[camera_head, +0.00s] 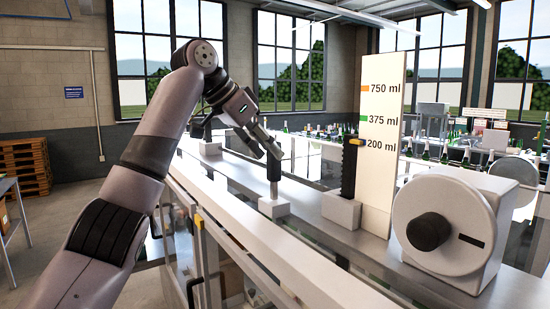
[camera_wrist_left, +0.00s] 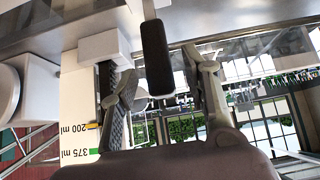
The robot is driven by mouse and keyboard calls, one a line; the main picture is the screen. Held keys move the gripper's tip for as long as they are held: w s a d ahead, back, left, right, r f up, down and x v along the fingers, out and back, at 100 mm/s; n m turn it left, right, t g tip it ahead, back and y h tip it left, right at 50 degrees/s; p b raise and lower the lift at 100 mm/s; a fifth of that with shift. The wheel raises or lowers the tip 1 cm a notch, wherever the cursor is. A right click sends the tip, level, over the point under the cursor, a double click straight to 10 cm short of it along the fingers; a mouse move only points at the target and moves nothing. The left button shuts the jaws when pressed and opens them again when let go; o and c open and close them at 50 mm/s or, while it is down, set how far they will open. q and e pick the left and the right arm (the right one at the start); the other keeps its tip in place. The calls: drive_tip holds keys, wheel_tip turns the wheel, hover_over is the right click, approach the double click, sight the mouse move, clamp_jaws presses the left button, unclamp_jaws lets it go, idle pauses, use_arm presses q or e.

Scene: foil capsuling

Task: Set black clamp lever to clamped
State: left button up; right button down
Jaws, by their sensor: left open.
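The black clamp lever (camera_head: 274,166) stands upright on a short metal post above a white block (camera_head: 274,208) on the machine's top. My left gripper (camera_head: 268,142) reaches down to the lever's upper end from the upper left. In the left wrist view, which is upside down, the black lever (camera_wrist_left: 157,62) shows between the two spread fingers (camera_wrist_left: 160,82). The gripper is open. I cannot tell whether either finger touches the lever. My right gripper is in neither view.
A white scale board (camera_head: 381,130) marked 750, 375 and 200 ml stands right of the lever, beside a black toothed column (camera_head: 349,172) with a yellow pointer. A white round housing with a black knob (camera_head: 429,231) stands nearer. Green bottles (camera_head: 444,156) stand behind.

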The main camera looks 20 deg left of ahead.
use_arm(q)
drive_tip(key=v, duration=0.8)
drive_tip(key=shift+s, duration=0.1)
